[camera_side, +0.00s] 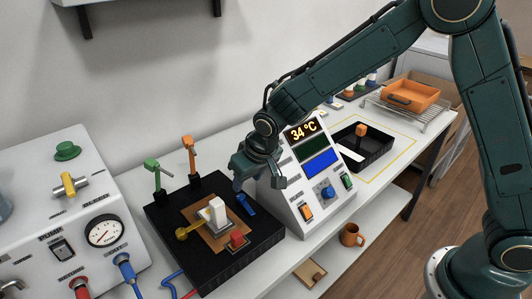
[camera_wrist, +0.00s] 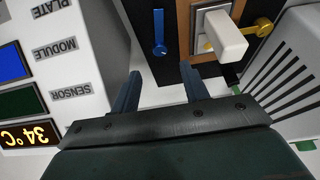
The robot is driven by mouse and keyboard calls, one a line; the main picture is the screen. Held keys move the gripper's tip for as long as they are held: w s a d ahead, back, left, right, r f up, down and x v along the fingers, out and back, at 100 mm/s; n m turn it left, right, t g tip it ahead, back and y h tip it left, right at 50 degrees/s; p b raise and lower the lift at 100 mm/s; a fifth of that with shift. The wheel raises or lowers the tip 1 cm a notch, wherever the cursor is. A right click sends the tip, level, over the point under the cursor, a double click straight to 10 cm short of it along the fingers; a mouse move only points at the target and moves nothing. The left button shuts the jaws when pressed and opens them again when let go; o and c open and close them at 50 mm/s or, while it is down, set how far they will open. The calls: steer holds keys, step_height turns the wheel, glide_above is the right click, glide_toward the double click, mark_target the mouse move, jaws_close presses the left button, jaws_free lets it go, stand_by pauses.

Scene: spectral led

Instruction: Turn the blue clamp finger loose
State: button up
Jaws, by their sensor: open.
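The blue clamp finger (camera_side: 246,204) is on the black plate (camera_side: 165,225), at its right rear side near the sloped display unit. It also shows in the wrist view as a slim blue bar with a round end (camera_wrist: 159,30), ahead of my jaws. My gripper (camera_wrist: 163,82) is open, with its two fingers apart and nothing between them. In the side view, my gripper is just above and behind the blue finger, apart from it. A white block (camera_side: 217,211) stands on the pale square at the plate's middle, and a yellow clamp finger (camera_side: 189,232) lies on its left.
A green lever (camera_side: 157,172) and an orange lever (camera_side: 191,155) stand upright at the plate's back. The display unit (camera_side: 318,160) rises close on the right. A red piece (camera_side: 237,240) is at the plate's front. A black tray (camera_side: 370,158) is farther right.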

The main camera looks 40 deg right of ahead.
steer(key=shift+v, duration=2.9)
steer(key=s+d+r, duration=1)
steer(key=s+r, duration=0.2)
steer(key=s, duration=0.1)
steer(key=s+d, duration=0.2)
steer(key=s, duration=0.5)
steer(key=s+d+t, duration=0.1)
steer(key=s+d, duration=0.2)
steer(key=s, duration=0.4)
steer(key=shift+s+r, duration=0.35)
steer(key=shift+r, duration=0.05)
steer(key=shift+o, duration=0.2)
